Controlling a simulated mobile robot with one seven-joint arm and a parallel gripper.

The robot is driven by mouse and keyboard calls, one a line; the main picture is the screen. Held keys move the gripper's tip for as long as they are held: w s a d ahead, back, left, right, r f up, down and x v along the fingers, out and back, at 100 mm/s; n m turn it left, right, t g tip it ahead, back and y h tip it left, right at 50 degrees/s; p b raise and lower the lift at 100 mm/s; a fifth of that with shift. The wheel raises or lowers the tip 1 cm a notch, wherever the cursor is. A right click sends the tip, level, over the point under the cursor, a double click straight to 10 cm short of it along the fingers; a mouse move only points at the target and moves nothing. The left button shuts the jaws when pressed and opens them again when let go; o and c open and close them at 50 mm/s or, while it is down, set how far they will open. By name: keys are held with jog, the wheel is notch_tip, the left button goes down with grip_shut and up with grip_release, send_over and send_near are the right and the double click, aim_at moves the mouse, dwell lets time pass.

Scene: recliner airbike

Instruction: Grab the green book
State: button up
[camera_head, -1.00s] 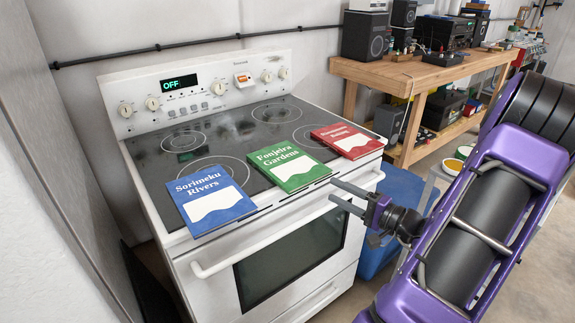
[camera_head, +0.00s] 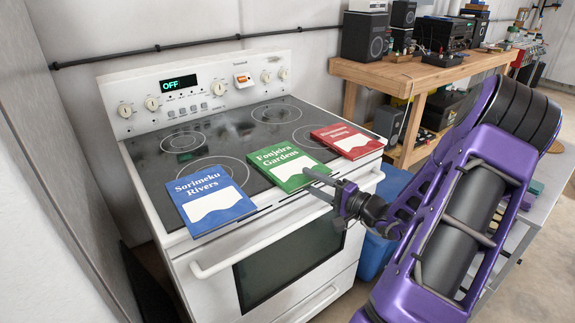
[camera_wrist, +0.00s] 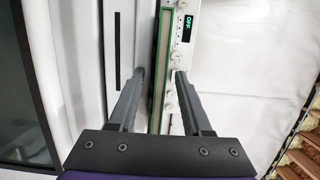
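The green book (camera_head: 283,158), titled Foojeira Gardens, lies flat on the stovetop between a blue book and a red book. Its front edge is near the front edge of the stove. My gripper (camera_head: 308,180) is open and empty at that front edge, with its fingertips at the book's near right corner. In the wrist view my gripper's two fingers (camera_wrist: 156,80) stand apart, and the green book (camera_wrist: 163,45) shows edge-on as a thin strip between them. I cannot tell whether either finger touches it.
The blue book (camera_head: 211,203) lies to the left and the red book (camera_head: 346,139) to the right, both flat on the stove (camera_head: 160,152). The oven handle (camera_head: 230,262) runs below the front edge. A wooden workbench (camera_head: 400,75) with speakers stands at the back right.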

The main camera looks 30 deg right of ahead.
grip_shut()
jog(key=shift+r, duration=0.1)
